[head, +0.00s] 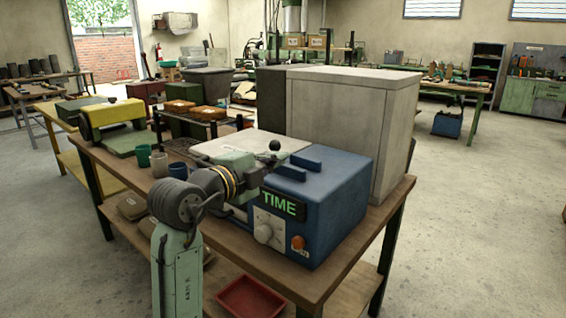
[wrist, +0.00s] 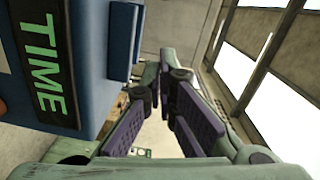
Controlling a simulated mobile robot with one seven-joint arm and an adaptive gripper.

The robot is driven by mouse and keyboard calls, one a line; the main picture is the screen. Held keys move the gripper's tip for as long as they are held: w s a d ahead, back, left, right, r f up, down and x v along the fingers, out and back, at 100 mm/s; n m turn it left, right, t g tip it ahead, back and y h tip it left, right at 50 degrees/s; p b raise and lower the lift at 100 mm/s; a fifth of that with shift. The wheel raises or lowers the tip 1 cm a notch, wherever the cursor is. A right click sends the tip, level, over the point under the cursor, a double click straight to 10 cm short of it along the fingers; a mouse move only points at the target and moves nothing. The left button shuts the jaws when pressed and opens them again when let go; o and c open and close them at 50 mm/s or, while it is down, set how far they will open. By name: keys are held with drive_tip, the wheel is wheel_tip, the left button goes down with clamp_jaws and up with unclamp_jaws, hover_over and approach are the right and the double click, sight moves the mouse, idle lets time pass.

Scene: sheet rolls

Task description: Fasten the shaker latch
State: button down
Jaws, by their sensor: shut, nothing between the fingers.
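The shaker is a blue box (head: 318,205) with a green TIME display (head: 283,204), a pale dial (head: 264,233) and an orange button (head: 298,242). A pale flat plate (head: 252,146) lies beside and behind it. A black ball knob (head: 275,145) stands near the plate's edge; I cannot tell whether it belongs to the latch. My gripper (wrist: 166,62) is shut and empty. In the head view it is at the box's left side, partly hidden by my arm. In the wrist view the box (wrist: 95,55) fills the left, close beside the fingers.
A large grey cabinet (head: 335,125) stands behind the shaker on the wooden bench (head: 345,262). Cups (head: 159,164), a yellow-green device (head: 112,124) and a rack with orange-brown boxes (head: 182,106) stand to the left. A red tray (head: 250,296) sits on the lower shelf.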

drive_tip(key=shift+b+v, duration=0.45)
drive_tip(key=shift+v, duration=1.85)
drive_tip(key=shift+r, duration=0.1)
